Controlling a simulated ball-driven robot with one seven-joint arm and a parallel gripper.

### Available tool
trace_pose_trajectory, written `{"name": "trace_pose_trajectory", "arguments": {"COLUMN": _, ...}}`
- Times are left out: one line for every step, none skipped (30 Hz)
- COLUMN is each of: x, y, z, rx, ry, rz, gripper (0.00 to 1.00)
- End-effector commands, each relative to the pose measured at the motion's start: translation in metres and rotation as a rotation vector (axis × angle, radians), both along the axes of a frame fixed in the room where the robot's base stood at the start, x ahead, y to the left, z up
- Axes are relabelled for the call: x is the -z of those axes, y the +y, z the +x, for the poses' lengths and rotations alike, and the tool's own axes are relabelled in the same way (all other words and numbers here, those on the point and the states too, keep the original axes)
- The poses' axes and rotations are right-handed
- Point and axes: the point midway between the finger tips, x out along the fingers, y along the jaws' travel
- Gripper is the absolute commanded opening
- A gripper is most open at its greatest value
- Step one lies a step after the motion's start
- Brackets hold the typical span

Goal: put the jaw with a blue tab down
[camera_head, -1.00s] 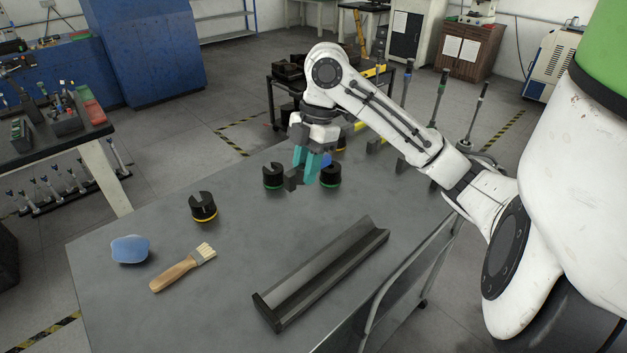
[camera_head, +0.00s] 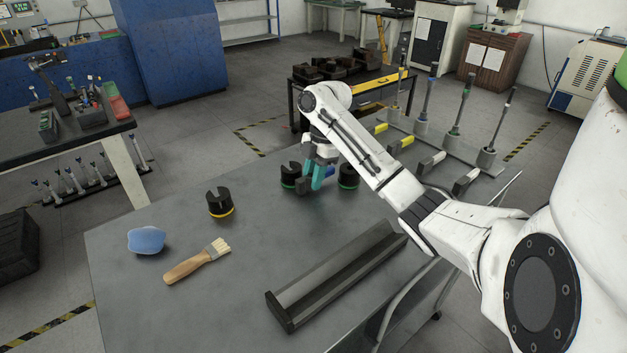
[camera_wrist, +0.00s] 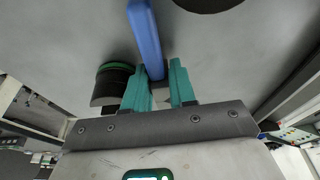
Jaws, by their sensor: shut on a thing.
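The jaw with a blue tab is held between the teal fingers of my gripper (camera_head: 318,178). Its blue tab (camera_head: 330,171) shows beside the fingers, and a dark block end sticks out on the left, low over the table. In the wrist view the blue tab (camera_wrist: 146,38) runs up from between the fingertips of my gripper (camera_wrist: 158,85). My fingers and arm hide part of the jaw. I cannot tell whether it touches the grey table (camera_head: 190,262).
Slotted black cylinders with green rims stand close on the left (camera_head: 290,180) and right (camera_head: 348,176) of my gripper. A yellow-rimmed one (camera_head: 219,203), a brush (camera_head: 196,262), a blue pad (camera_head: 146,240) and a long dark trough (camera_head: 335,275) lie nearer. Other tabbed jaws (camera_head: 432,163) are at right.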

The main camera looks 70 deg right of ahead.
Motion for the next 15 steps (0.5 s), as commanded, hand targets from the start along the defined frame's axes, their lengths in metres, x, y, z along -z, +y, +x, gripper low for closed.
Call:
{"name": "trace_pose_trajectory", "arguments": {"x": 0.0028, "y": -0.0006, "z": -0.0001, "rx": 0.001, "ry": -0.001, "rz": -0.002, "gripper": 0.00}}
{"name": "trace_pose_trajectory", "arguments": {"x": 0.0043, "y": -0.0006, "z": -0.0001, "rx": 0.001, "ry": -0.001, "rz": -0.002, "gripper": 0.00}}
{"name": "trace_pose_trajectory", "arguments": {"x": 0.0055, "y": -0.0006, "z": -0.0003, "rx": 0.001, "ry": -0.001, "rz": -0.002, "gripper": 0.00}}
{"name": "trace_pose_trajectory", "arguments": {"x": 0.0058, "y": -0.0007, "z": -0.0002, "rx": 0.000, "ry": -0.002, "rz": -0.002, "gripper": 0.00}}
{"name": "trace_pose_trajectory", "arguments": {"x": 0.0058, "y": -0.0008, "z": -0.0002, "rx": 0.000, "ry": -0.002, "rz": -0.002, "gripper": 0.00}}
{"name": "trace_pose_trajectory", "arguments": {"x": 0.0056, "y": -0.0007, "z": -0.0002, "rx": 0.000, "ry": -0.002, "rz": -0.003, "gripper": 0.00}}
{"name": "trace_pose_trajectory", "arguments": {"x": 0.0055, "y": -0.0008, "z": -0.0002, "rx": 0.000, "ry": -0.002, "rz": -0.003, "gripper": 0.00}}
{"name": "trace_pose_trajectory", "arguments": {"x": 0.0055, "y": -0.0008, "z": -0.0002, "rx": 0.000, "ry": -0.002, "rz": -0.003, "gripper": 0.00}}
{"name": "trace_pose_trajectory", "arguments": {"x": 0.0055, "y": -0.0008, "z": -0.0002, "rx": 0.000, "ry": -0.002, "rz": -0.003, "gripper": 0.00}}
{"name": "trace_pose_trajectory", "arguments": {"x": 0.0056, "y": -0.0007, "z": -0.0002, "rx": 0.001, "ry": -0.001, "rz": -0.003, "gripper": 0.00}}
{"name": "trace_pose_trajectory", "arguments": {"x": 0.0061, "y": -0.0007, "z": -0.0002, "rx": 0.001, "ry": -0.001, "rz": -0.003, "gripper": 0.00}}
{"name": "trace_pose_trajectory", "arguments": {"x": 0.0073, "y": -0.0006, "z": -0.0001, "rx": 0.001, "ry": -0.002, "rz": -0.002, "gripper": 0.00}}
{"name": "trace_pose_trajectory", "arguments": {"x": 0.0084, "y": -0.0005, "z": -0.0001, "rx": 0.001, "ry": -0.002, "rz": -0.002, "gripper": 0.00}}
{"name": "trace_pose_trajectory", "arguments": {"x": 0.0094, "y": -0.0005, "z": -0.0001, "rx": 0.001, "ry": -0.002, "rz": -0.002, "gripper": 0.00}}
{"name": "trace_pose_trajectory", "arguments": {"x": 0.0094, "y": -0.0005, "z": -0.0003, "rx": 0.001, "ry": -0.001, "rz": -0.002, "gripper": 0.27}}
